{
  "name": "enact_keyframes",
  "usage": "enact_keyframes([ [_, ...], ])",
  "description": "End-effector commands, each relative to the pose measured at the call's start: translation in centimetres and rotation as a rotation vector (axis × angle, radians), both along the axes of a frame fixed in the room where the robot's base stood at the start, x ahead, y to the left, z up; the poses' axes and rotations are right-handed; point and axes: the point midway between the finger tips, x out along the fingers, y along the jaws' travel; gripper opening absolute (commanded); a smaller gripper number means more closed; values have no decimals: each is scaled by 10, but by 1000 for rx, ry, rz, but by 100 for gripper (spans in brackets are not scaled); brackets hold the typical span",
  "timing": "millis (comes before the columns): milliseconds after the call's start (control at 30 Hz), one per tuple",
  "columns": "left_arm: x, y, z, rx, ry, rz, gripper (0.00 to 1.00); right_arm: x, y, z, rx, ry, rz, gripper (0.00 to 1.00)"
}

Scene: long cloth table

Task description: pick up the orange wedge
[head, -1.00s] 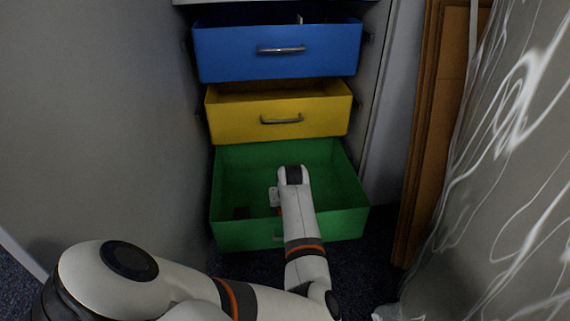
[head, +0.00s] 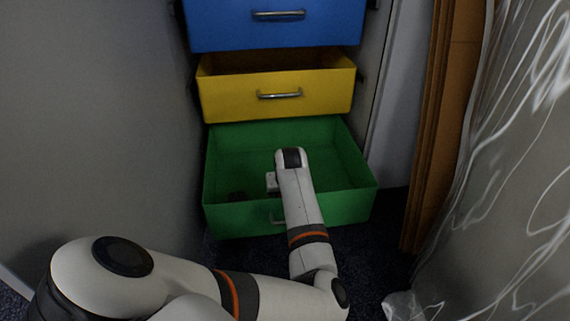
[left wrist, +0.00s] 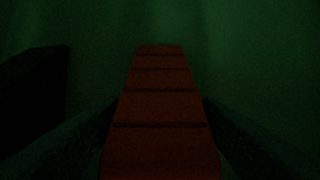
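The orange wedge (left wrist: 162,105) shows dim red-orange with dark cross lines, upright in the middle of the left wrist view. My left gripper (left wrist: 162,112) has its dark fingers against both sides of it, with no gap that I can see. In the head view my left arm reaches down into the open green drawer (head: 240,219); its wrist hides the fingers and the wedge there. The wrist picture is very dark, so I cannot tell whether the wedge touches the drawer floor. My right gripper is in neither view.
A dark object (head: 238,197) lies at the left in the green drawer, and a dark shape (left wrist: 35,95) shows left in the wrist view. The open yellow drawer (head: 275,96) and blue drawer (head: 275,33) hang above. A wooden frame (head: 437,130) stands right.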

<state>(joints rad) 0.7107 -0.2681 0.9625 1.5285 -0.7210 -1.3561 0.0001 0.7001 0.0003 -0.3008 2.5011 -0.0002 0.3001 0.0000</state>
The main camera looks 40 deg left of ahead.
Motion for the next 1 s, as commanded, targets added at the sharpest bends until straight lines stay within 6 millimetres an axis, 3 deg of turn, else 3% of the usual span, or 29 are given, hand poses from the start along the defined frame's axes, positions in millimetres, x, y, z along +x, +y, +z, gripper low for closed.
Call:
enact_keyframes([
  [33,0,0,0,0,0,0,50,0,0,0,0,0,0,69],
  [200,0,0,0,0,0,0,22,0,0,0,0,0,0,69],
  [267,0,0,1,1,-2,0,15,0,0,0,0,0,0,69],
  [500,0,0,2,1,-2,0,15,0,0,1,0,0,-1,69],
  [667,1,1,14,2,-3,0,15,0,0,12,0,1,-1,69],
  [1000,1,1,76,2,-2,1,15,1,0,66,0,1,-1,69],
])
